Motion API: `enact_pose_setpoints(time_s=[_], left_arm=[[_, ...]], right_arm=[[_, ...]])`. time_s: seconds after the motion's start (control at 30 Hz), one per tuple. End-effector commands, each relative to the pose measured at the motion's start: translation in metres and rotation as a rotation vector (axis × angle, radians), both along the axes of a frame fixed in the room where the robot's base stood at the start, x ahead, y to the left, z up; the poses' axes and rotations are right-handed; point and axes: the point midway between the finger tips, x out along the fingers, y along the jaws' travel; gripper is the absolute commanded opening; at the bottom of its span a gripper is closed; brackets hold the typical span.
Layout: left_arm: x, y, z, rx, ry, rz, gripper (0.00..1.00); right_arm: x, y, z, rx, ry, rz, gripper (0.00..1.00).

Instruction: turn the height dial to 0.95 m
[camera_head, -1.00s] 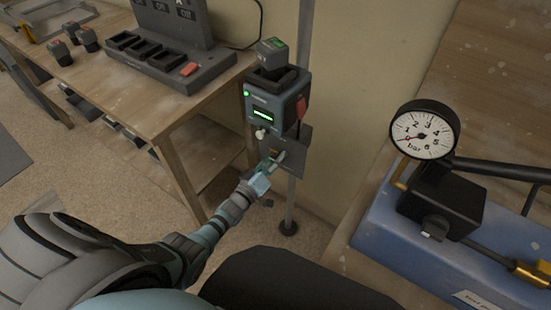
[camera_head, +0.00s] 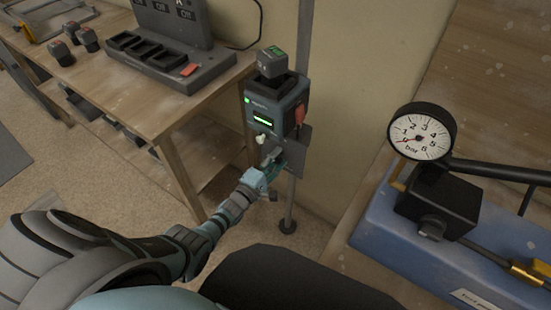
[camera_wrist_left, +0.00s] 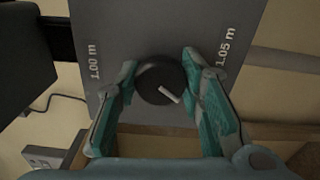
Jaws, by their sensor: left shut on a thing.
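The height dial (camera_wrist_left: 160,80) is a dark round knob with a pale pointer mark, on a grey plate (camera_wrist_left: 160,25). In the left wrist view the plate reads "1.00 m" at left and "1.05 m" at right. The mark points to the lower right of that picture. My left gripper (camera_wrist_left: 158,72) has its teal fingers on either side of the dial and is shut on it. In the head view my left gripper (camera_head: 268,167) is in front of the plate (camera_head: 298,155) and hides the dial. My right gripper is not in view.
The plate is below a dark device (camera_head: 270,112) with a green display, beside a pole (camera_head: 291,200). A wooden table (camera_head: 185,105) with a charger rack stands at left. A blue unit (camera_head: 385,232) with a pressure gauge (camera_head: 422,132) is at right.

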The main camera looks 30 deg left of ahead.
Motion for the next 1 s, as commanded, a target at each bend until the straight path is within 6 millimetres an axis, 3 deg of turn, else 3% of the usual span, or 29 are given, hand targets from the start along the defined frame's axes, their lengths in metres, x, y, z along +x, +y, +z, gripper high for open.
enact_pose_setpoints(time_s=[0.73, 0.77, 0.8, 0.87, 1.0], left_arm=[[-0.0006, -0.0002, -0.0013, -0.100, 0.017, 0.001, 0.07], [-0.0006, -0.0003, -0.0013, -0.099, 0.017, 0.001, 0.38], [-0.0006, -0.0003, -0.0013, -0.099, 0.017, 0.001, 0.45], [-0.0005, -0.0002, -0.0011, -0.099, 0.017, 0.001, 0.54], [-0.0003, 0.0000, -0.0006, -0.098, 0.016, 0.000, 0.56]], right_arm=[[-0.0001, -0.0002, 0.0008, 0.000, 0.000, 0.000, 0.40], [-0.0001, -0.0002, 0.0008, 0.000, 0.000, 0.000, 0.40], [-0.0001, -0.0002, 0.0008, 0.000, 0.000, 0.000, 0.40], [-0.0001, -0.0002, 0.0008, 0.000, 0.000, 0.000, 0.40], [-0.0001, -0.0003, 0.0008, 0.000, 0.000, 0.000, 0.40]])
